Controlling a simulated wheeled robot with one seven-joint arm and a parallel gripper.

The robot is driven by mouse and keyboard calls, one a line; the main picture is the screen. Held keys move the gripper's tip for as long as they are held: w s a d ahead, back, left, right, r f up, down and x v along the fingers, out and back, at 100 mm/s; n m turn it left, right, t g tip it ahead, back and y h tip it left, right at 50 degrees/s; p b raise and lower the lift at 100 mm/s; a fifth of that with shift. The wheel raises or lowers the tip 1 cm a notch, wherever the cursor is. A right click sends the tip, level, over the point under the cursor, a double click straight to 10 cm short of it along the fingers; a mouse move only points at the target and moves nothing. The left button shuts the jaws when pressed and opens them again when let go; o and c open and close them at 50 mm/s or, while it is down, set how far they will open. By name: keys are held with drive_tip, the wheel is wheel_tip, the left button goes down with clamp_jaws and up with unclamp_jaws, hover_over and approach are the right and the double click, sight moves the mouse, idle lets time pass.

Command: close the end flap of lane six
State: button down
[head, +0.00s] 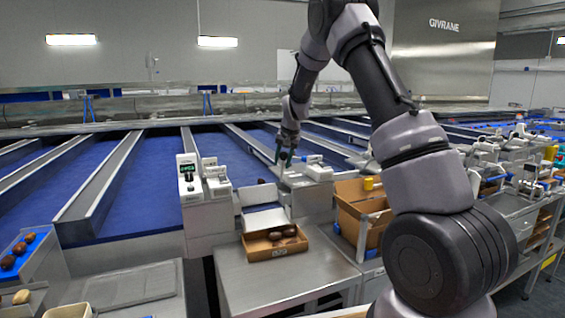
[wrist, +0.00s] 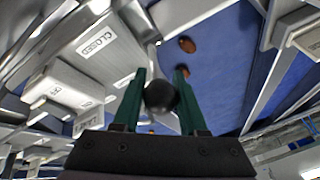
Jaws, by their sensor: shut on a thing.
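My gripper (head: 285,157) is at the end of a lane, above the grey housing there. In the wrist view its two green fingers (wrist: 159,73) are shut on a round black knob (wrist: 161,97). The knob's stem and what it joins to are hidden. A grey plate marked CLOSED (wrist: 97,40) lies left of the fingers. Beyond them is a blue lane belt (wrist: 225,70) with brown dates (wrist: 187,45) on it. I cannot make out the end flap or its position, nor any lane number.
A white control box (wrist: 62,92) with switch labels stands at left in the wrist view. In the head view, a cardboard box of dates (head: 262,248) sits on a steel table (head: 240,288), with a brown carton (head: 350,212) to its right. Metal dividers (head: 100,180) separate the blue lanes.

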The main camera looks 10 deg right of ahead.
drive_tip(key=shift+d, duration=0.1)
idle(0.7)
drive_tip(key=shift+c, duration=2.3)
unclamp_jaws()
drive_tip(key=shift+r, duration=0.1)
drive_tip(key=v, duration=1)
drive_tip(key=shift+s+r, duration=0.15)
drive_tip(key=shift+r, duration=0.15)
